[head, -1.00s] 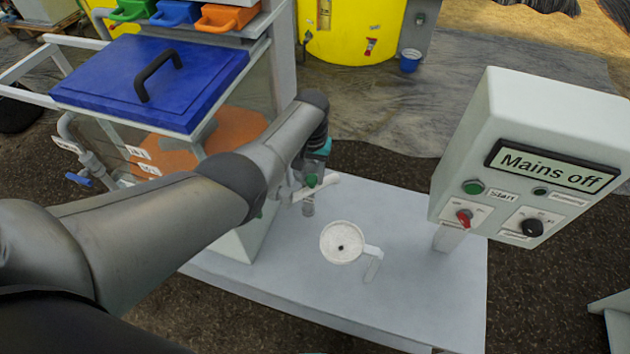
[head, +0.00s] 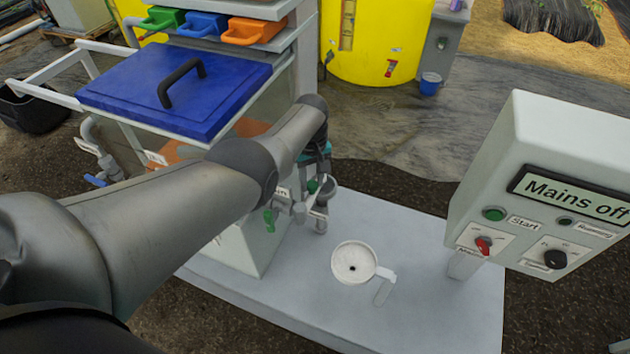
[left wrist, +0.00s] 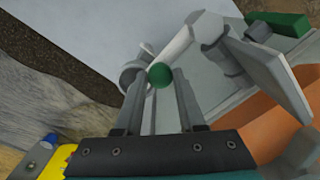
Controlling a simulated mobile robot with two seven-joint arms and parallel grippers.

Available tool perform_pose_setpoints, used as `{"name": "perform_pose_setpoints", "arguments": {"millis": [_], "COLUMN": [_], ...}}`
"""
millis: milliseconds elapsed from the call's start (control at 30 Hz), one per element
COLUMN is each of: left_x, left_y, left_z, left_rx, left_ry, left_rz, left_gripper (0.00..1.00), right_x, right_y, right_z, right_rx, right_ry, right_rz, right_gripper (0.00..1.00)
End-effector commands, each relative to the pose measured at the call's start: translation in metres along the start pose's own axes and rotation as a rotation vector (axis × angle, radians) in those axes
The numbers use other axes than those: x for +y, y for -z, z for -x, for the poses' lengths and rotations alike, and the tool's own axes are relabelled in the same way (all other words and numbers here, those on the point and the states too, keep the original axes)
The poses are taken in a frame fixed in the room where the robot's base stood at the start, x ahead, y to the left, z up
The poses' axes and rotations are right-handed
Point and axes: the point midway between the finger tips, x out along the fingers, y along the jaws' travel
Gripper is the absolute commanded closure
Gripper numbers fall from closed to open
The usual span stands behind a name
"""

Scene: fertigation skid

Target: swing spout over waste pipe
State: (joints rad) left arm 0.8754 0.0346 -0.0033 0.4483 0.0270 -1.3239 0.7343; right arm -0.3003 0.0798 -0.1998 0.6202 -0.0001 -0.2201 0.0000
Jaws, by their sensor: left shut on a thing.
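My left gripper (head: 318,170) is at the fittings at the table's back left edge, partly hidden by my arm. In the left wrist view its fingertips (left wrist: 160,88) are shut around a round green knob (left wrist: 160,75), which also shows in the head view (head: 313,187). The pale spout (left wrist: 176,43) slants from a grey fitting towards a round grey pipe end (left wrist: 130,75). A short upright grey pipe (head: 320,224) stands in front of the valve in the head view. Whether the spout's mouth is over it is unclear. My right gripper is out of view.
A white cup with a handle (head: 354,262) stands on the grey table (head: 425,240). The control box (head: 535,190) reads "Mains off" at right. A blue-lidded tank (head: 185,85) stands at left.

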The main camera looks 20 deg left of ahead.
Motion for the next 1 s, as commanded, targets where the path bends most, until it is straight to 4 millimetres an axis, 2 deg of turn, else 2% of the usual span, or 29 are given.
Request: {"name": "perform_pose_setpoints", "arguments": {"millis": [533, 567, 800, 1000], "left_x": [-0.0039, -0.004, -0.003, -0.0024], "left_y": [0.0037, 0.0038, 0.0028, 0.0022], "left_z": [0.0002, 0.0002, 0.0002, 0.0002], "left_rx": [0.004, 0.004, 0.003, 0.002], "left_ry": [0.004, 0.004, 0.003, 0.002], "left_rz": [0.03, 0.03, 0.027, 0.026], "left_gripper": [1.0, 0.58, 0.31, 0.31], "right_x": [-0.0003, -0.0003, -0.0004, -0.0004], "right_y": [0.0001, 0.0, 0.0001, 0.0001], "right_z": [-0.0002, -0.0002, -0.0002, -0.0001], "right_rx": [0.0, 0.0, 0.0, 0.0], "right_ry": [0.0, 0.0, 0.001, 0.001], "right_rz": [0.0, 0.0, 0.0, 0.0], "right_gripper": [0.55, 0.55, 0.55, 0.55]}}
